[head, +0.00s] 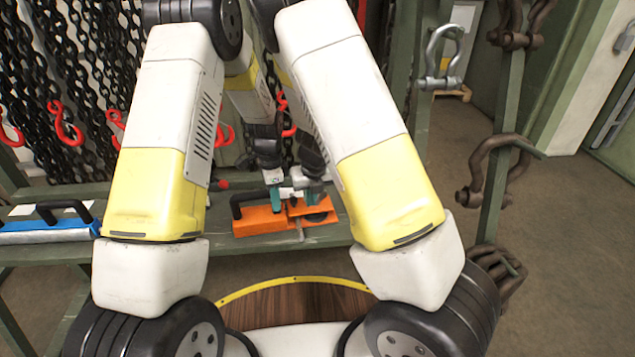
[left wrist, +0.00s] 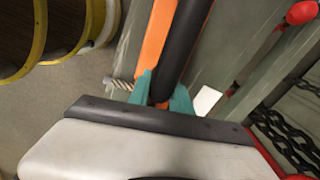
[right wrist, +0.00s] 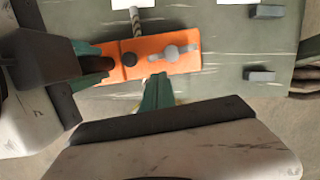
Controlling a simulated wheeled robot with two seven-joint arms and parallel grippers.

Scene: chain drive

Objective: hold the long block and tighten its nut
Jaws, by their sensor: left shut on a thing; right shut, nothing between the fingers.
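A long orange block (head: 262,220) with a black handle (head: 240,203) lies on the green bench. My left gripper (head: 275,198) is shut on the black handle; in the left wrist view its teal fingers (left wrist: 160,92) sit on either side of it. In the right wrist view a grey nut with a crossbar (right wrist: 172,52) is on top of the orange block (right wrist: 125,60). My right gripper (right wrist: 157,80) is shut and empty, its fingertips just below the nut in the picture; I cannot tell whether they touch it. A threaded rod (right wrist: 138,20) sticks out of the block.
A blue block (head: 50,230) with a black handle lies on the bench (head: 335,233) at left. Black chains (head: 75,60) and red hooks (head: 62,125) hang behind. Metal shackles (head: 440,60) hang on the frame at right. Two small grey blocks (right wrist: 260,75) show at the right wrist view's right.

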